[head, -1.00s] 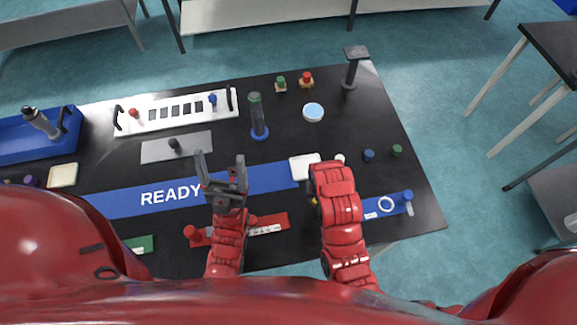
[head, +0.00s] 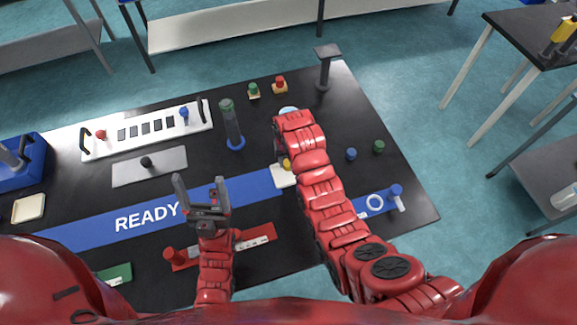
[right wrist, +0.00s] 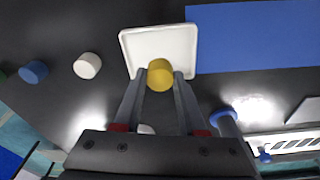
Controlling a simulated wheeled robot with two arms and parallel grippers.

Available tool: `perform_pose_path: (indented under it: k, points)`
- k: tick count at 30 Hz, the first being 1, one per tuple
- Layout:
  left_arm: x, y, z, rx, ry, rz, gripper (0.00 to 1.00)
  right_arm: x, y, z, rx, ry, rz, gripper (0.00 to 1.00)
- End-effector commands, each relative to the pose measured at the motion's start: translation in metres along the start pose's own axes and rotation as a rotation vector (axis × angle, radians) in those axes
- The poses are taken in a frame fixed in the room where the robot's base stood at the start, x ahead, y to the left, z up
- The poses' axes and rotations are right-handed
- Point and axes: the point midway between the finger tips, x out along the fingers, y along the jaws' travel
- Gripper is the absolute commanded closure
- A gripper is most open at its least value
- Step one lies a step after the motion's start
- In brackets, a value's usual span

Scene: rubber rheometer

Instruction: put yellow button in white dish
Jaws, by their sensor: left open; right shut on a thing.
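The yellow button (right wrist: 160,75) is between the fingertips of my right gripper (right wrist: 147,74), which is shut on it. In the right wrist view it overlaps the edge of the square white dish (right wrist: 168,38); its height over the dish is hard to tell. In the head view the yellow button (head: 286,164) shows beside my right forearm, at the white dish (head: 284,180), whose right part is hidden by the arm. The right fingers are hidden there. My left gripper (head: 201,186) is open and empty, over the blue READY strip.
A white button (right wrist: 87,66) and a blue button (right wrist: 33,72) lie beside the dish. A tall cylinder with a blue base (head: 232,125) stands behind it. A cream square dish (head: 28,208) lies far left.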

Motion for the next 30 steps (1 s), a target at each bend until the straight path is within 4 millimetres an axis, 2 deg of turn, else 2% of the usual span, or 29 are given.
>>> perform_pose_path:
  k: [3,7,20,21,25,30]
  points:
    - [0.017,-0.001,-0.003,0.0,0.001,0.0,0.21,0.011,0.001,0.005,-0.001,-0.01,0.003,1.0]
    - [0.024,-0.001,-0.004,0.0,0.001,0.0,0.21,0.026,0.001,0.006,-0.001,-0.008,0.003,1.0]
    - [0.019,-0.001,-0.003,0.0,0.0,0.0,0.21,0.038,0.0,0.007,-0.001,-0.005,0.002,1.0]
    - [0.021,-0.001,-0.004,0.0,0.001,0.0,0.21,0.036,0.0,0.007,-0.001,-0.005,0.001,0.53]
    - [0.021,-0.001,-0.004,0.0,0.001,0.0,0.21,0.036,0.0,0.007,-0.001,-0.005,0.001,0.3]
    - [0.021,-0.001,-0.004,0.0,0.001,0.0,0.21,0.036,0.0,0.007,-0.001,-0.005,0.001,0.3]
